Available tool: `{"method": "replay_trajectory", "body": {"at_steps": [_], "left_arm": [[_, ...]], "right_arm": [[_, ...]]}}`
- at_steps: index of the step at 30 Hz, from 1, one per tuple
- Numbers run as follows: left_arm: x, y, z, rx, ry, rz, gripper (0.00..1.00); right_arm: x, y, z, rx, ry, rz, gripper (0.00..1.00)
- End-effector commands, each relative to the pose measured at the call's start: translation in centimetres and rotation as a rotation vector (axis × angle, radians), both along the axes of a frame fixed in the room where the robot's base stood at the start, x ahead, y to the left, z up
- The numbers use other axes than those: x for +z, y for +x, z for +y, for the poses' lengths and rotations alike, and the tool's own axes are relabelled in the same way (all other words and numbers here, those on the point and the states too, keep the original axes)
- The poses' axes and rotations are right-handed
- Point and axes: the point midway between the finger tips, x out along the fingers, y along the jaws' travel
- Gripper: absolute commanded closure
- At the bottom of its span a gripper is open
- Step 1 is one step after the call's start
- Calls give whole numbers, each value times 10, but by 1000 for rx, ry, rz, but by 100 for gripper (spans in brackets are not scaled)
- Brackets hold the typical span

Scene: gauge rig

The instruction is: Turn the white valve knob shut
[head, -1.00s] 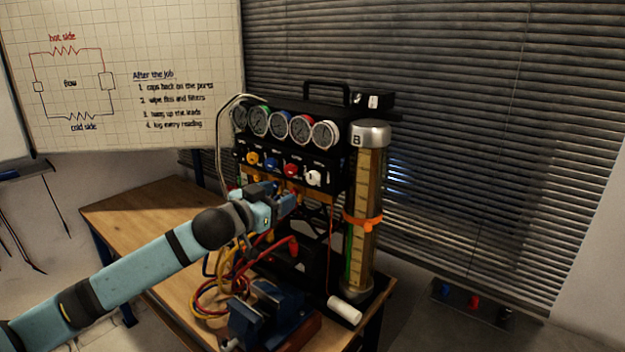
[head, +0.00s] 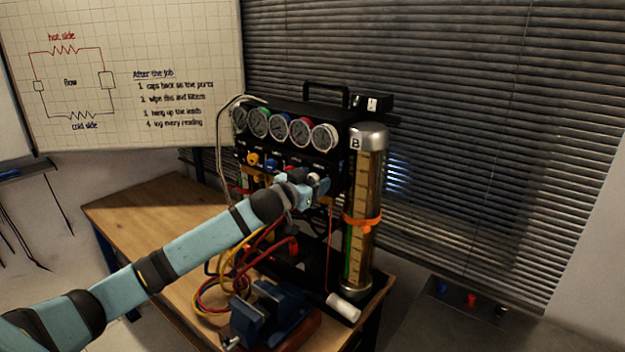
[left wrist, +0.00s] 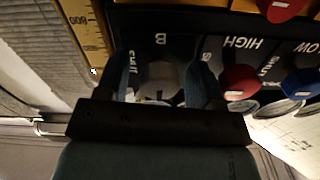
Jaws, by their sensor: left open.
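The white valve knob (left wrist: 160,78) shows in the left wrist view as a pale, shaded round shape between my two fingers. My left gripper (left wrist: 163,82) is open, with one finger on each side of the knob. I cannot tell whether the fingers touch it. In the head view my left gripper (head: 319,187) is at the right end of the knob row on the black gauge rig (head: 290,116) and hides most of the white knob. My right gripper is not in view.
A red knob (left wrist: 240,82) sits close beside one finger, with a blue knob (left wrist: 300,82) beyond it. A clear cylinder (head: 366,200) with an orange strap stands right of the gripper. Hoses and a blue vise (head: 262,318) lie below on the wooden table (head: 140,215).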

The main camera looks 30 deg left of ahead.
Motion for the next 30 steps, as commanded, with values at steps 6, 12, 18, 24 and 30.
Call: {"method": "replay_trajectory", "body": {"at_steps": [6,12,18,24,30], "left_arm": [[0,0,0,0,0,0,50],[0,0,0,0,0,0,88],[0,0,0,0,11,-1,88],[1,0,0,0,79,-5,88],[2,0,0,0,216,-16,88]], "right_arm": [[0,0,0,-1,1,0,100],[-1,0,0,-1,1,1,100],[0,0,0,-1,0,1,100],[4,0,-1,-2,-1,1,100],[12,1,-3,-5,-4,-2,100]]}}
